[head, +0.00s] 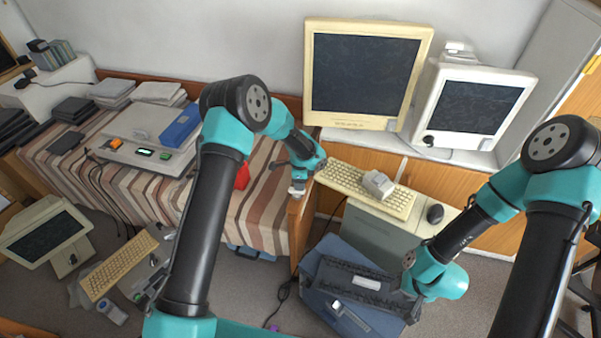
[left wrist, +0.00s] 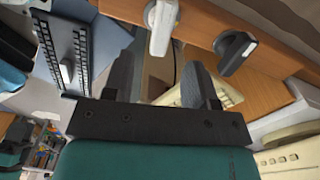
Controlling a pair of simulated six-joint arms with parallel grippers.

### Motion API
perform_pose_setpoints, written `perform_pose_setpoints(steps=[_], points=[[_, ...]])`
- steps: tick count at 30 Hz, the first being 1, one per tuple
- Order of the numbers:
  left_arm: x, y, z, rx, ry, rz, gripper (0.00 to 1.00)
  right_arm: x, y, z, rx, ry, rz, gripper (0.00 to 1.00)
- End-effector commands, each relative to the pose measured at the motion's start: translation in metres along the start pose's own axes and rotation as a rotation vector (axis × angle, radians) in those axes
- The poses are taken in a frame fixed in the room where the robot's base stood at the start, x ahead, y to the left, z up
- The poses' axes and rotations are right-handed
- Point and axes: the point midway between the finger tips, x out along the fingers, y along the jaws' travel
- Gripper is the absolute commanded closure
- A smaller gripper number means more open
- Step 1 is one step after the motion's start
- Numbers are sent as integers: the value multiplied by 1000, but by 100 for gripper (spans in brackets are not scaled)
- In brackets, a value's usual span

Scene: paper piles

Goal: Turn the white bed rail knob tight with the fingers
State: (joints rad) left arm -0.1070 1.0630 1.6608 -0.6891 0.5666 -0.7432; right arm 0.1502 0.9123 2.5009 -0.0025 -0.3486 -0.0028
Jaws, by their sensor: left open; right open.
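The white bed rail knob (left wrist: 162,28) shows at the top of the left wrist view, on the wooden bed rail (left wrist: 202,34). In the head view a small white part that looks like it (head: 298,188) is just below my left gripper (head: 297,176). In the left wrist view my left gripper (left wrist: 162,72) is open, its two dark fingers apart. The knob stands beyond the fingertips, roughly between them, and nothing is held. My right gripper (head: 408,264) is open over the dark crate at lower right; its fingers are hard to make out against the crate.
The striped bed (head: 262,205) carries equipment and piles. A keyboard (head: 372,186) on a cabinet stands to the right. A dark crate (head: 350,272) stands on the floor.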

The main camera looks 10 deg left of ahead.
Motion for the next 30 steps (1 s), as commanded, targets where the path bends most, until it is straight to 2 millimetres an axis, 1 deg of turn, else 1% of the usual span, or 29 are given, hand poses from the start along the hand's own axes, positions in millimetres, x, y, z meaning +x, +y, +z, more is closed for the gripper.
perform_pose_setpoints(steps=[1, 6, 9, 13, 18, 25, 26, 30], points=[[10, 1, 0, 1, 0, 3, 48, 0, 0, 0, 0, 0, 0, 57], [36, 0, 0, -1, 0, 2, 48, 0, 0, 0, 0, 0, 0, 57], [49, 0, 0, 0, 0, 2, 48, 0, 0, 0, 0, 0, 0, 57], [61, 0, 0, 1, 0, 1, 48, 0, 0, 0, 0, 0, 0, 57], [67, 0, 0, 0, 1, 0, 48, 0, 0, 0, 0, 0, 0, 57], [67, 0, 0, 0, 1, 0, 48, 0, 0, 0, 0, 0, 0, 57], [67, 0, 0, 0, 1, 0, 50, 0, 0, 0, 0, 0, 0, 57], [67, 0, 0, 0, 0, 0, 63, 0, 0, 0, 0, 0, 0, 57]])
